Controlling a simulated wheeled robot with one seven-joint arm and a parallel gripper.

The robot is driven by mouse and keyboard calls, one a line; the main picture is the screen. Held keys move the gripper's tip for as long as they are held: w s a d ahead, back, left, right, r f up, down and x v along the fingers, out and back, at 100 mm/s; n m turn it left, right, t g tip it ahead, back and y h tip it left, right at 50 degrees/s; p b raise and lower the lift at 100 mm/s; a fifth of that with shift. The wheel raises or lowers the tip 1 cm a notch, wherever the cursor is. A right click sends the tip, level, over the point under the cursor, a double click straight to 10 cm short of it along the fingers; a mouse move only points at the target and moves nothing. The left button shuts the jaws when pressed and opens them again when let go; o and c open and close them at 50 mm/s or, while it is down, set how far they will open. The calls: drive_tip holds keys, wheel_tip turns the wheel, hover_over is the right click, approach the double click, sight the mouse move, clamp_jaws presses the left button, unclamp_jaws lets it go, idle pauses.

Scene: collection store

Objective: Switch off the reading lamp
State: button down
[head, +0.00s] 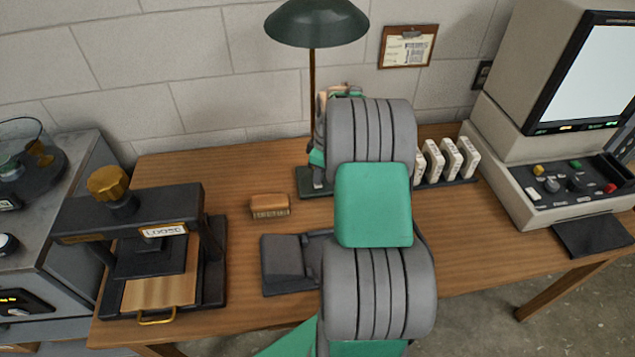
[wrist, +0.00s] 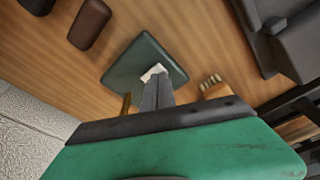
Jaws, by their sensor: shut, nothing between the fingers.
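The reading lamp has a dark green shade (head: 316,22) on a thin brass stem (head: 312,75), near the wall. Its green base (head: 304,183) is on the table, partly hidden by my arm. In the wrist view the base (wrist: 122,72) shows a small white switch (wrist: 150,72). My gripper (wrist: 157,82) is shut and empty, pointing down with its tips at or just above the switch; contact cannot be told. In the head view my gripper (head: 318,182) is at the base, largely behind my arm. The shade's underside is hidden, so I cannot tell whether the lamp is lit.
A wooden brush (head: 269,205) and a dark grey block (head: 287,258) lie in front of the base. A press (head: 130,235) stands left. Several white boxes (head: 450,160) and a screen reader (head: 545,130) stand right. The brass stem (wrist: 126,105) is close beside my gripper.

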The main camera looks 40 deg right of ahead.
drive_tip(key=shift+f+b, duration=0.45)
drive_tip(key=shift+f, duration=0.25)
drive_tip(key=shift+r, duration=0.15)
drive_tip(key=shift+r+p, duration=2)
drive_tip(key=shift+r, duration=1.4)
